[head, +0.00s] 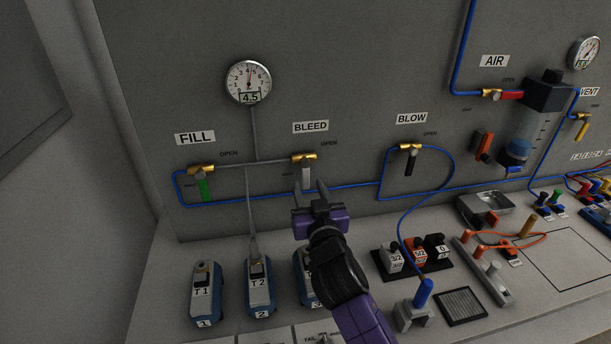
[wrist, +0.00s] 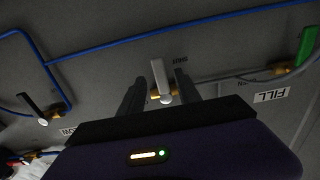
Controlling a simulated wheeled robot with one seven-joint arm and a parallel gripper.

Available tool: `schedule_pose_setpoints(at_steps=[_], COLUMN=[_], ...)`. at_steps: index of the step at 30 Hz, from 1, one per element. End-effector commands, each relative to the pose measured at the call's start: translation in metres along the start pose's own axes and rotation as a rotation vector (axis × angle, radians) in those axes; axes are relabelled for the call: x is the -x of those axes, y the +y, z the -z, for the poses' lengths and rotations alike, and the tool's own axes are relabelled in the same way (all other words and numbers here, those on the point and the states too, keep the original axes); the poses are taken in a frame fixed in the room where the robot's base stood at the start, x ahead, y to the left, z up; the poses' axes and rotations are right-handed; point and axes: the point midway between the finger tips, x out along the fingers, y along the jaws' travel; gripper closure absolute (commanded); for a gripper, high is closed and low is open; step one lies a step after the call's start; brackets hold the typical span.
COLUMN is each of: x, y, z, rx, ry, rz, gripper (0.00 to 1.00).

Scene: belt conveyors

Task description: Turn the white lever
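The white lever (head: 306,177) hangs straight down from the brass valve under the BLEED label (head: 310,127) on the grey panel. In the wrist view the white lever (wrist: 158,77) lies between my two open fingers, with the brass valve at its base. I cannot tell whether either finger touches it. My gripper (head: 311,196) is open at the lower end of the lever in the head view. It also shows in the wrist view (wrist: 158,88), its fingers on either side of the lever.
A green lever (head: 204,189) under FILL hangs to the left. A black lever (head: 409,164) under BLOW hangs to the right. A blue hose (head: 345,187) runs along the panel behind my gripper. Blue instruments (head: 260,287) stand on the bench below.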

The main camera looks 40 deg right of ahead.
Motion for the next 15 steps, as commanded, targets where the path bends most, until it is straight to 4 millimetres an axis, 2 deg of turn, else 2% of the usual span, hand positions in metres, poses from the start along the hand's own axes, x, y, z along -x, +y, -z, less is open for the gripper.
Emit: schedule_pose_setpoints(at_steps=[6, 15], x=[-0.032, -0.045], y=[0.0, 0.0], z=[0.002, 0.0], rx=[0.0, 0.0], ry=[0.0, -0.001], rz=[0.0, 0.002], gripper=[0.6, 0.6])
